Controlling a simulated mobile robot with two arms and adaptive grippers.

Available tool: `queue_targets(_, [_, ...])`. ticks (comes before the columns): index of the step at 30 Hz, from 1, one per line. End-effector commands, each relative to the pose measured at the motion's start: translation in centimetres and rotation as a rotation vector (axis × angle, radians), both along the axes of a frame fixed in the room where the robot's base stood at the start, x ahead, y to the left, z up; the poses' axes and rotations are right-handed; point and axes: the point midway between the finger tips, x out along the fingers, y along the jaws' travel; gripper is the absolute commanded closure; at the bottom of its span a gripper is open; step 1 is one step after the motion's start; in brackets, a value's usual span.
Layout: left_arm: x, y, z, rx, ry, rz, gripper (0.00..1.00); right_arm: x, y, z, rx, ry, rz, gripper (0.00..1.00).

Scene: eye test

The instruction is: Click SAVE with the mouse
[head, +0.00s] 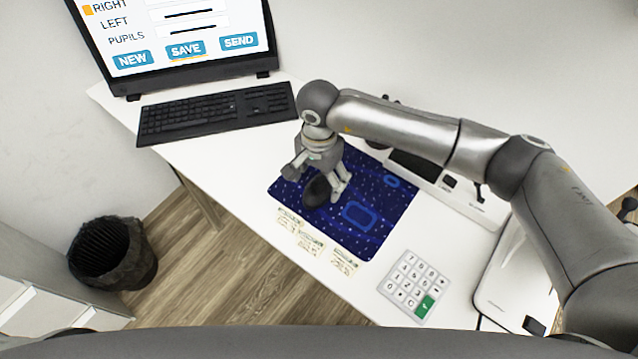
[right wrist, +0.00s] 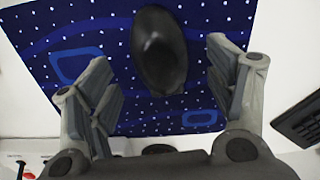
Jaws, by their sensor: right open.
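The black mouse (head: 317,191) lies on the dark blue dotted mouse pad (head: 372,215). My right gripper (head: 316,184) is just over it, pointing down, with its fingers on either side. In the right wrist view, the mouse (right wrist: 158,50) shows between the two spread fingers of the gripper (right wrist: 160,58), with pad visible on both sides. The fingers look clear of the mouse; their height above the pad is hard to tell. The monitor (head: 190,70) shows NEW, SAVE (head: 186,50) and SEND buttons, with a yellowish line under SAVE. No clear pointer is visible. My left gripper is not in view.
A black keyboard (head: 216,113) lies below the monitor. Paper notes (head: 310,242) lie along the desk's front edge, beside the pad. A white keypad (head: 413,287) with a green key is to the right. White devices (head: 470,208) stand behind it. A dark bin (head: 112,253) is on the floor.

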Motion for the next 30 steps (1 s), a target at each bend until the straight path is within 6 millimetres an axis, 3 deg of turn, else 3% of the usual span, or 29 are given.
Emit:
queue_targets(6, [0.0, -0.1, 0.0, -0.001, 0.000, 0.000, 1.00, 0.1, 0.0, 4.9, 0.001, -0.005, 0.001, 0.24])
queue_targets(12, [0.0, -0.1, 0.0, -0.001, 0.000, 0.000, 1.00, 0.1, 0.0, 7.7, 0.001, -0.002, 0.000, 0.24])
queue_targets(30, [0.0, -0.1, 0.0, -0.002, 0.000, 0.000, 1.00, 0.0, 0.0, 8.5, 0.000, 0.000, 0.000, 0.24])
